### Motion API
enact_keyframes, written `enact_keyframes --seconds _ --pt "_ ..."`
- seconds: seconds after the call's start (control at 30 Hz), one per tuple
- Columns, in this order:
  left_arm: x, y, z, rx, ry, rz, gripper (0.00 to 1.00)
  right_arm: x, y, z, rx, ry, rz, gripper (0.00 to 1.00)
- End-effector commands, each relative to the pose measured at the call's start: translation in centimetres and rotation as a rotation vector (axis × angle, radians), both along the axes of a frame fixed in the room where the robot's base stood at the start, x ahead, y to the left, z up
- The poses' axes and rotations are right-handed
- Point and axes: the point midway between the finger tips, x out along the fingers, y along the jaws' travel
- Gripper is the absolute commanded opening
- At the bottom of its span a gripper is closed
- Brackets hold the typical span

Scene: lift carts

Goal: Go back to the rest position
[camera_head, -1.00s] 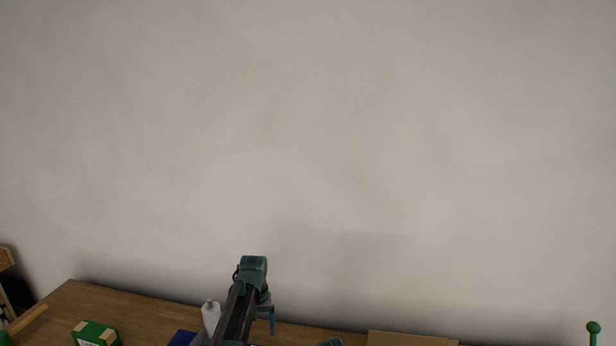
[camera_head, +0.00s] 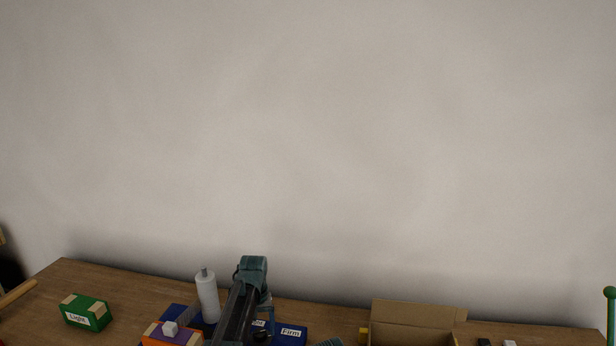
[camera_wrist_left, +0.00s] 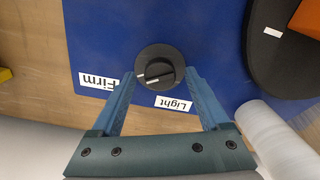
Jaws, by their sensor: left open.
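My left gripper (camera_wrist_left: 160,76) is open in the left wrist view, with its two blue fingers on either side of a round black knob (camera_wrist_left: 160,66). I cannot tell whether they touch it. The knob sits on a blue panel (camera_wrist_left: 215,45) between labels reading "Firm" and "Light". In the head view my left arm comes down in front of this blue panel (camera_head: 289,338) and hides part of it; its fingertips are not clear there.
A green box (camera_head: 86,313) labelled "Light" stands at left on the wooden table (camera_head: 130,290). A white cylinder (camera_head: 207,297) stands close beside my left arm. An orange block (camera_head: 172,338) is in front. An open cardboard box (camera_head: 415,316) is at right. A plain wall is behind.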

Motion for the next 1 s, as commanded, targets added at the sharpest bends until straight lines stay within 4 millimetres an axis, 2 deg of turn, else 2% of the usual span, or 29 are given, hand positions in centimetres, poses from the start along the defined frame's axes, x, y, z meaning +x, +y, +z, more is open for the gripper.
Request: enact_keyframes --seconds 0.03,0.1,0.4,0.6,1.0 --pt "0.0 0.0 -1.4 0.0 0.0 0.0 0.79 0.0 0.0 -1.4 0.0 0.0 0.0 1.0" --pt "0.0 0.0 -0.7 0.0 0.0 0.063 0.79 0.0 0.0 -0.7 0.0 0.0 0.0 1.0" --pt "0.0 0.0 -0.6 0.0 0.0 0.364 0.79 0.0 0.0 -0.6 0.0 0.0 0.0 1.0" --pt "0.0 0.0 -0.6 0.0 0.0 0.498 0.79 0.0 0.0 -0.6 0.0 0.0 0.0 1.0" --pt "0.0 0.0 -0.3 0.0 0.0 0.541 0.79 0.0 0.0 -0.3 0.0 0.0 0.0 1.0"
